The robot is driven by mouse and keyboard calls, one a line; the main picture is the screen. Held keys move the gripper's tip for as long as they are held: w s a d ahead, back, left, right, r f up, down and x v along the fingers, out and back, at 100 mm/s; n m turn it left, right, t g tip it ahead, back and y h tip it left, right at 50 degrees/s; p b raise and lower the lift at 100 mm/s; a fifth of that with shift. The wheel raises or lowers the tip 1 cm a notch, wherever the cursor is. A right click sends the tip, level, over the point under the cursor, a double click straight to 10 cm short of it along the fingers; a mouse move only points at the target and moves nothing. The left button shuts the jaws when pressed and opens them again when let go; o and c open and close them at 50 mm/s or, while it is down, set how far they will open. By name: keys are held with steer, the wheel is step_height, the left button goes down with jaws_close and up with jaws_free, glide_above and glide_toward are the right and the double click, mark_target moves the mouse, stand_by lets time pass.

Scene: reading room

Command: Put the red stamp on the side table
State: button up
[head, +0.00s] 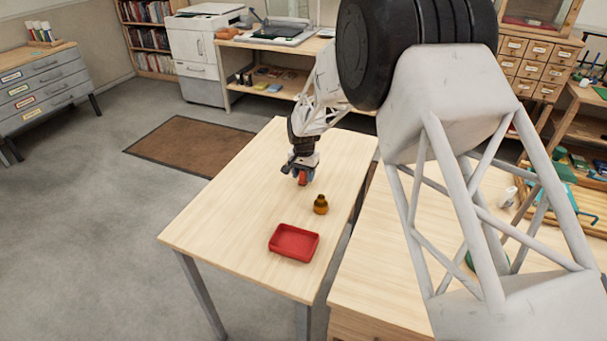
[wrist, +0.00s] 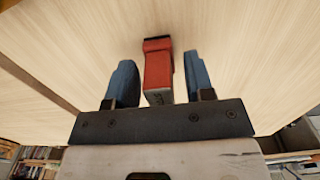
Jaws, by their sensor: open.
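The red stamp (head: 303,178) is on the light wood table, near its right long edge. In the wrist view the red stamp (wrist: 158,68) has its dark base against the wood and its grey end toward my gripper. My gripper (head: 299,171) is low over this table. Its two blue fingers are apart, one on each side of the stamp, with a visible gap on both sides. The light wood table (head: 225,215), apparently the side table, stands left of a second wood table (head: 385,285).
A small amber bottle (head: 320,205) stands close to the stamp, toward the camera. A red tray (head: 293,242) lies nearer the table's front edge and looks empty. The left half of the table is clear. A narrow gap separates the two tables.

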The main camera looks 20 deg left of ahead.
steer(key=shift+r, duration=0.2)
step_height(320, 180, up, 12)
stand_by(0.6)
stand_by(0.8)
steer(key=s+d+r, duration=0.4)
steer(key=d+r, duration=0.2)
steer(key=d, duration=0.5)
steer(key=s+d+r+t, duration=0.1)
steer(key=s+d+r, duration=0.45)
steer(key=d, duration=0.45)
steer(key=s+d+r, duration=0.4)
steer(key=d+r, duration=0.3)
steer(key=d, duration=0.4)
steer(key=s+d, duration=0.6)
steer(key=s, duration=0.4)
steer(key=s+d+f+t, duration=0.1)
steer(key=s+d, duration=0.6)
steer(key=s, duration=0.3)
steer(key=s+d, duration=0.7)
steer(key=s, duration=0.3)
steer(key=shift+d+f+t, duration=0.2)
steer(key=shift+t, duration=0.1)
